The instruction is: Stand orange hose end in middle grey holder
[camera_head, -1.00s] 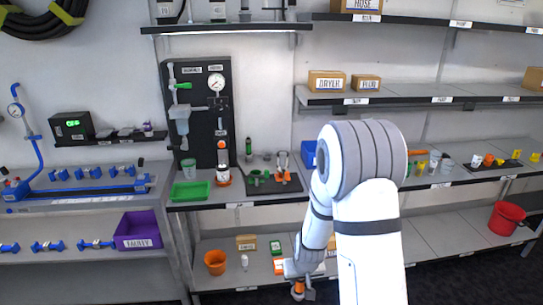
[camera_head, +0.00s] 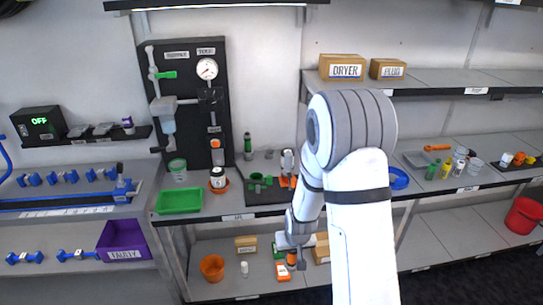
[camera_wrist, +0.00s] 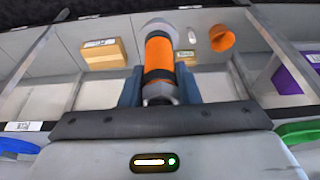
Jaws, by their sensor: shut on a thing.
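The orange hose end (camera_wrist: 159,52) has black bands and grey metal ends. In the wrist view it stands out between the jaws of my gripper (camera_wrist: 159,92), which is shut on it. In the head view my gripper (camera_head: 293,248) is low, in front of the lower shelf, with the orange hose end (camera_head: 292,259) just below it. On the upper work shelf, a black mat (camera_head: 262,197) carries green pieces and a grey-white upright piece with orange parts (camera_head: 287,165). I cannot tell which piece is the middle grey holder; my arm hides the area to its right.
The lower shelf holds an orange pot (camera_head: 212,267), a white bottle (camera_head: 244,269) and cardboard boxes (camera_head: 246,244). A green tray (camera_head: 180,201) and an orange-based jar (camera_head: 218,180) stand left of the mat. The upper shelf's front edge lies above my gripper.

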